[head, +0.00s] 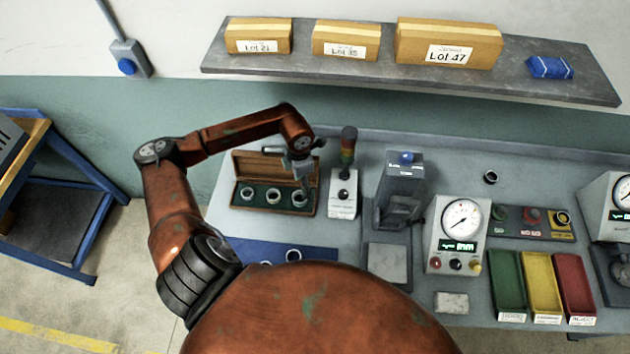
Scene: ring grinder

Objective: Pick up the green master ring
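A wooden case (234,207) with an open lid and green lining stands at the left of the bench. It holds three ring-shaped pieces: a left ring (247,193), a middle ring (273,196) and a right ring (299,198). They look grey at this size, and I cannot tell which is the green master ring. My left gripper (301,178) points down at the case's right end, directly over or at the right ring. Its fingers are small and partly merged with the case, so contact and opening are unclear. My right gripper is not in view.
A signal-light box (343,195) stands close right of the case. A blue mat (240,250) with loose rings (293,255) lies in front. Further right are a press-like stand (400,190), a dial gauge (459,225) and green, yellow and red bins (541,285). A shelf (350,68) hangs above.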

